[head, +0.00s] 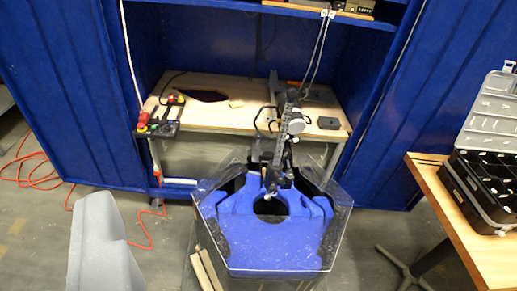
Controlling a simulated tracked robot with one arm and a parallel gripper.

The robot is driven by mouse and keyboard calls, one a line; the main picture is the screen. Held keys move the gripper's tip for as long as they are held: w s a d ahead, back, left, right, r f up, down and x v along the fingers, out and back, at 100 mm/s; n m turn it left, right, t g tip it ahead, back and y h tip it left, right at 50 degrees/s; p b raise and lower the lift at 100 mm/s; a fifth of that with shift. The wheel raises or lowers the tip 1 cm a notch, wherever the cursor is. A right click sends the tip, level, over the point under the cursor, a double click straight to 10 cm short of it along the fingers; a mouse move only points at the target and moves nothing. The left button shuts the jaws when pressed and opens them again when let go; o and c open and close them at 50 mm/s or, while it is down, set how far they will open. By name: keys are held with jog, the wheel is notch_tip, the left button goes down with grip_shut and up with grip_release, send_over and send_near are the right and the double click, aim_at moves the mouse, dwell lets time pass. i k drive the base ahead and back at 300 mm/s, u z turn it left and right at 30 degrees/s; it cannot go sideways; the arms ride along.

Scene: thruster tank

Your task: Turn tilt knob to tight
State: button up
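A hexagonal clear-walled tank (335,222) with a blue insert (270,245) stands in the middle of the head view. A dark upright post (282,140) with a scale-like strip rises at the tank's back edge. A round light-grey part (297,125) and small pale knob-like ends sit on or beside this post. Which of them is the tilt knob, and how tight it is, is too small to tell. My gripper does not show in this view, and nothing is seen touching the post or its knobs.
A wooden bench (225,118) with a red-and-black device (158,122) stands behind the tank, between blue panels (65,80). A pale grey blocky object (102,245) is at lower left. A wooden table (450,215) with an open black case (485,190) is at right. Orange cable (35,168) lies on the floor.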

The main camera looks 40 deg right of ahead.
aim_at(289, 177)
jog(key=z, duration=0.3)
jog(key=i, duration=1.1)
jog(key=z, duration=0.65)
